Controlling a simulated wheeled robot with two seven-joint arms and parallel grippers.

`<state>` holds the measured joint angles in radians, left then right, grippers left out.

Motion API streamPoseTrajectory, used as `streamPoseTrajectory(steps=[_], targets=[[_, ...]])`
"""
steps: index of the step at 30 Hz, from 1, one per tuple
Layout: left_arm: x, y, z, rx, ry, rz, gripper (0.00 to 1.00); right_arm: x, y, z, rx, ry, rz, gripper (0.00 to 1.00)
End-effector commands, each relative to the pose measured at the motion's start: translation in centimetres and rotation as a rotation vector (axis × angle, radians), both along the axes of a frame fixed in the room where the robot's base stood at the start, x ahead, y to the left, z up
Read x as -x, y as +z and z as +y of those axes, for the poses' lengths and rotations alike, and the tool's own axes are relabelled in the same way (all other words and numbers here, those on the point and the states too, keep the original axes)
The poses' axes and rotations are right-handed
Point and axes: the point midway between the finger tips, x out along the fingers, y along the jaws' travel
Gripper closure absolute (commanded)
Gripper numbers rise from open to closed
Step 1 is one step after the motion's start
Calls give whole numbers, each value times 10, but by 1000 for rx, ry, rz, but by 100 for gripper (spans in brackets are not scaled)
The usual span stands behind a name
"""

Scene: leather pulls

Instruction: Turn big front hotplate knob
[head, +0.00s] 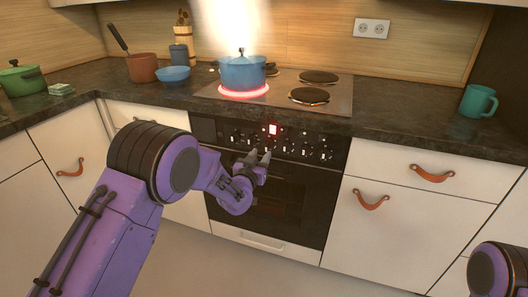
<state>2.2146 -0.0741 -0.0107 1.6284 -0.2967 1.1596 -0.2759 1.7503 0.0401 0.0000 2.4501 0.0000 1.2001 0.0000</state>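The black oven control panel (310,146) carries a row of several small knobs and a lit red display (273,129). I cannot tell which knob belongs to the big front hotplate. The front left hotplate (243,92) glows red under a blue pot (242,72), with bright steam or light above it. My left gripper (257,158) is in front of the panel, just below the display, with its two fingers apart and nothing seen between them. It hides part of the panel, and contact with a knob cannot be told. My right gripper is out of view.
The oven door (285,200) is below the panel. White drawers with orange leather pulls (370,200) flank it. The counter holds a brown pan (142,68), a blue bowl (173,74), a green pot (22,80) and a teal mug (478,101). The floor in front is clear.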

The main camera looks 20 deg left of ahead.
Motion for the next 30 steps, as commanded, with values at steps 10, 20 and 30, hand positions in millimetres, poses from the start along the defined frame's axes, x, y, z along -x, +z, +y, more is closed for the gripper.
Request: streamPoseTrajectory(steps=[10, 20, 30], targets=[[-49, -2, -1, 1, 2, 3, 61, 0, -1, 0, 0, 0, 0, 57], [-52, -2, -1, 1, 2, 3, 77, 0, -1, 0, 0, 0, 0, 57], [-51, -2, 1, 9, 4, 4, 100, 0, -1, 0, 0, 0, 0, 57]])
